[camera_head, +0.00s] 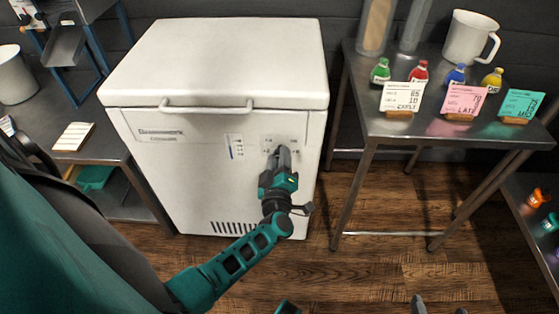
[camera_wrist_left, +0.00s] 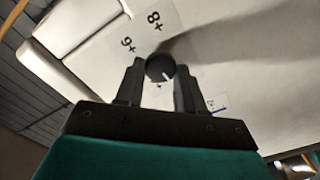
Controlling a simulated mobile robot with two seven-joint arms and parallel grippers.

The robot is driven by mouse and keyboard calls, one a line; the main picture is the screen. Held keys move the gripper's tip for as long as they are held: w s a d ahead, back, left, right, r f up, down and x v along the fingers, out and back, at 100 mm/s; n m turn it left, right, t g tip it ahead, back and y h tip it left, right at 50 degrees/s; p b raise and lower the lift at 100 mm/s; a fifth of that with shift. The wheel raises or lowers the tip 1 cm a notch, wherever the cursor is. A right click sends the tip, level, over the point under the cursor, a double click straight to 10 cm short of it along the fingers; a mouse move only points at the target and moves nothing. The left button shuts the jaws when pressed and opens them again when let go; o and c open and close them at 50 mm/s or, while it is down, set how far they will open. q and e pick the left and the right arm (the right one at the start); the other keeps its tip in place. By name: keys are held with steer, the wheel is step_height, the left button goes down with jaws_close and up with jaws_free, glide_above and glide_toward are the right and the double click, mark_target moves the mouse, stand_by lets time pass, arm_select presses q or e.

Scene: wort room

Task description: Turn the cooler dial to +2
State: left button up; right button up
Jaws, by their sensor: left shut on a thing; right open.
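The white cooler (camera_head: 225,75) stands in the middle of the head view, lid down. My left gripper (camera_head: 282,155) is at the upper right of its front and hides the dial there. In the left wrist view, the small dark round dial (camera_wrist_left: 158,66) sits between the fingertips of my left gripper (camera_wrist_left: 160,75), which is shut on it. A white mark on the dial points to the lower right. The printed labels +8 and +6 show above the dial; other marks are partly hidden. My right gripper (camera_head: 438,306) shows only its fingertips, apart and empty, at the bottom edge.
A steel table (camera_head: 375,125) on the right holds cards, several small coloured bottles and a white jug (camera_head: 470,38). A bench (camera_head: 90,150) stands left of the cooler. A shelf with small bottles is at the far right. The wooden floor (camera_head: 385,265) in front is clear.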

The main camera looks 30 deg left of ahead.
arm_select(q)
steer(key=shift+n+b, duration=0.5)
steer(key=shift+n, duration=1.4)
steer(key=o, duration=1)
